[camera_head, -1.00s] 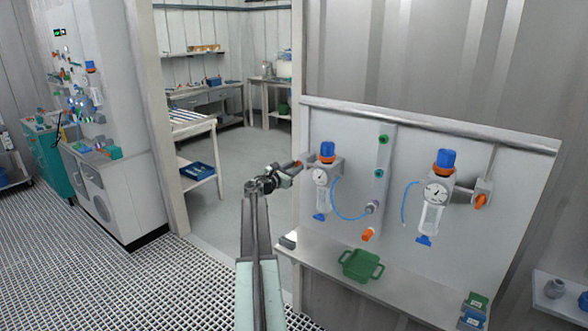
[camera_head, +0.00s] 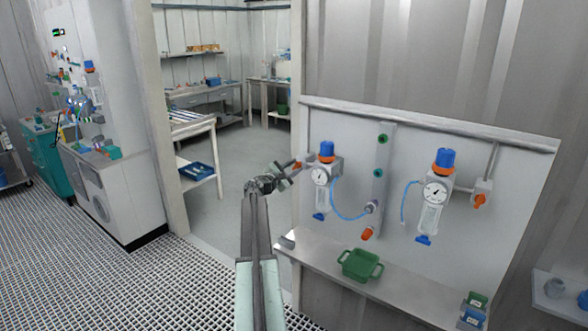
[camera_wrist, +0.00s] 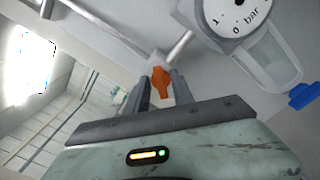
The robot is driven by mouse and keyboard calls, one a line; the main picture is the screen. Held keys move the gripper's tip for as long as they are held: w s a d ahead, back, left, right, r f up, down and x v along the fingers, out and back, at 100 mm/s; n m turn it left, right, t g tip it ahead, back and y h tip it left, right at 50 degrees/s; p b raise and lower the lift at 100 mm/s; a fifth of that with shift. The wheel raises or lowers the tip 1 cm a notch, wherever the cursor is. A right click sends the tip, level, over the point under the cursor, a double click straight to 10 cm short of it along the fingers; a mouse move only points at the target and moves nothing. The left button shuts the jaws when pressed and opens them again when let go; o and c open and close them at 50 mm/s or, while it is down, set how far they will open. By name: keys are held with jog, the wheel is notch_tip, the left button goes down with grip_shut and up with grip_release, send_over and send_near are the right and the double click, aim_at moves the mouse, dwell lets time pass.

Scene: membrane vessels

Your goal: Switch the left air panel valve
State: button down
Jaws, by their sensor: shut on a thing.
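The left valve's orange handle (camera_wrist: 161,84) shows in the wrist view between the two fingers of my gripper (camera_wrist: 160,90), which is shut on it. In the head view my gripper (camera_head: 283,174) is at the left edge of the white air panel (camera_head: 425,150), and the handle (camera_head: 297,165) is a small orange patch at its tip. The left regulator (camera_head: 326,170), with a blue knob, orange ring and round gauge, is just right of the handle. The right valve (camera_head: 480,199) has an orange handle on a grey body.
A shelf (camera_head: 410,290) below the panel bears a green tray (camera_head: 360,265) and small boxes (camera_head: 475,308). Blue hoses hang by both regulators. A doorway post (camera_head: 160,120) and a white cabinet (camera_head: 115,195) stand to the left. The grated floor (camera_head: 110,285) is clear.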

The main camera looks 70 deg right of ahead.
jog(key=m, duration=0.5)
jog(key=shift+f+m, duration=0.15)
jog(key=shift+m, duration=0.15)
jog(key=shift+s+f+m, duration=0.1)
jog(key=shift+m, duration=2)
jog(key=c, duration=1.5)
grip_release()
jog(key=shift+a, duration=0.1)
jog(key=shift+o, duration=0.2)
jog(key=v, duration=0.7)
jog(key=shift+a, duration=0.35)
